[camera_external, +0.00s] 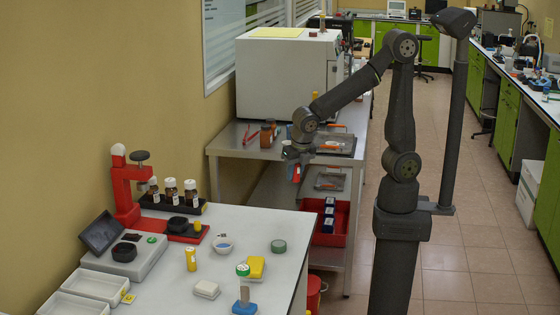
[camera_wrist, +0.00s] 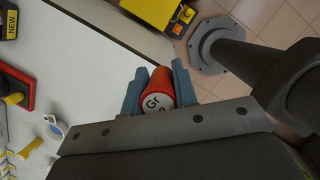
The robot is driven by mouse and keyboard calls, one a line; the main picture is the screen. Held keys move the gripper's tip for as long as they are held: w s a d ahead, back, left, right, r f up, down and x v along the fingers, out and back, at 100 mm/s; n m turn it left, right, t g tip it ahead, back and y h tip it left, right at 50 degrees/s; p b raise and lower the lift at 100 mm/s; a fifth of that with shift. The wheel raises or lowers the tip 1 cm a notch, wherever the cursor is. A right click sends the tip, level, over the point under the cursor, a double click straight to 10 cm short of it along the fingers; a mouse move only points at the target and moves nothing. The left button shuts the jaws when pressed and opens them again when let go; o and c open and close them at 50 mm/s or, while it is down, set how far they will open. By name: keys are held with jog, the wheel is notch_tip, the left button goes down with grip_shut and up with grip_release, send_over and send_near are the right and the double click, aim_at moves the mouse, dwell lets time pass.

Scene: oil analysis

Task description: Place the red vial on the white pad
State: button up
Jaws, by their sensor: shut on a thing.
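My gripper (camera_external: 295,160) is shut on a red vial (camera_external: 296,173), which hangs below it beyond the far end of the white table. In the wrist view the red vial (camera_wrist: 163,82), with a white label lettered "Gr", sits between the two blue fingers of my gripper (camera_wrist: 159,74). The white pad (camera_external: 206,290) lies on the near part of the white table, bare on top and well to the lower left of my gripper. I cannot pick out the white pad in the wrist view.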

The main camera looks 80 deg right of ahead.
jog(key=shift+d+r, duration=0.4)
jog(key=shift+d, duration=0.25)
jog(key=w+a+r+n+y, duration=0.15)
jog(key=w+a+n, duration=0.25)
jog(key=w+a, duration=0.55)
jog(key=w+a+r+n, duration=0.3)
jog(key=w+a, duration=0.3)
jog(key=a, duration=0.6)
jog(key=n+y, duration=0.2)
jog(key=n, duration=0.6)
send_over(201, 286)
jog(key=shift+t, duration=0.3)
jog(key=f, duration=0.8)
jog(key=shift+s+d+f, duration=0.1)
jog(key=shift+s+d, duration=0.25)
jog(key=shift+s, duration=0.05)
jog(key=shift+f, duration=2)
jog(key=shift+f, duration=0.2)
